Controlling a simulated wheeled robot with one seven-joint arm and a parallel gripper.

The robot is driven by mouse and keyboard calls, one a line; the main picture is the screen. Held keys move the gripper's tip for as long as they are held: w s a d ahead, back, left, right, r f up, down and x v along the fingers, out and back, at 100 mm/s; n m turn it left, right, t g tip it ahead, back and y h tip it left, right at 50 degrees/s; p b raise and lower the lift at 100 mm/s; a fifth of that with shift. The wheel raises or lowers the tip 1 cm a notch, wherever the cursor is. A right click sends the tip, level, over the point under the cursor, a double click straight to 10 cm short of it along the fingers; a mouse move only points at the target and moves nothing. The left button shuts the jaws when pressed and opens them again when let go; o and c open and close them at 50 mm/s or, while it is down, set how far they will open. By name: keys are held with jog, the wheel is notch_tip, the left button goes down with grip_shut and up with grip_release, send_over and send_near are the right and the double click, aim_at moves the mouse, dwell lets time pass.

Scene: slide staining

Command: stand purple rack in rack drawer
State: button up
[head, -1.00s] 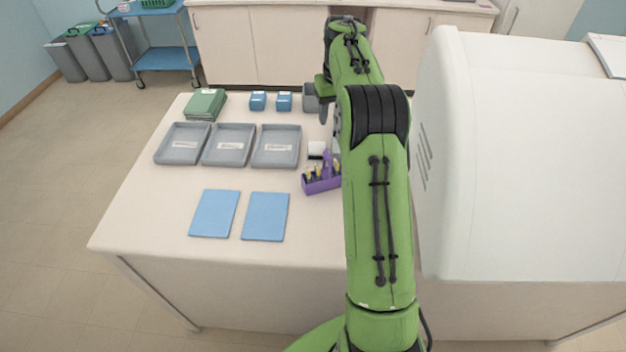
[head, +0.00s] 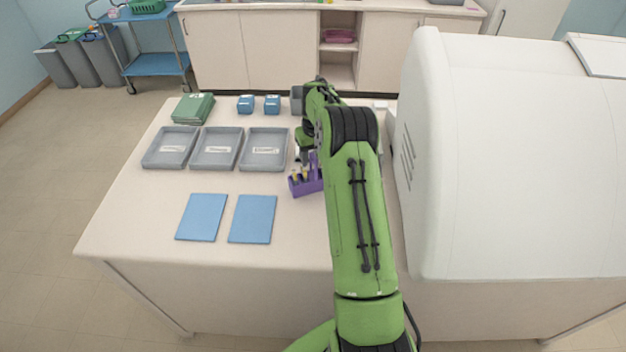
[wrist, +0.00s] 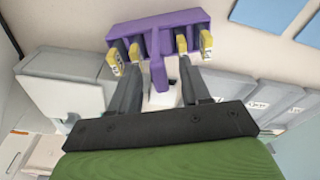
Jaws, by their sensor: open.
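The purple rack (head: 306,184) stands on the table to the right of the trays. It has an upright handle and holds several dark slides with yellow label ends. In the wrist view the rack (wrist: 160,31) lies ahead of my gripper (wrist: 161,72). The two dark fingers are apart, one on each side of the purple handle, with visible gaps. In the head view my gripper (head: 303,157) is above and just behind the rack, and my arm hides part of the rack. I cannot make out an open rack drawer.
A large white machine (head: 515,160) stands at the right. Three grey trays (head: 217,165) and two blue mats (head: 253,220) lie to the left. A green stack (head: 193,108) and blue boxes (head: 272,104) are at the back. The front left of the table is clear.

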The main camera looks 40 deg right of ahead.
jog(key=shift+w+d+f, duration=0.1)
jog(key=shift+f, duration=0.45)
grip_shut()
jog(key=shift+r, duration=0.2)
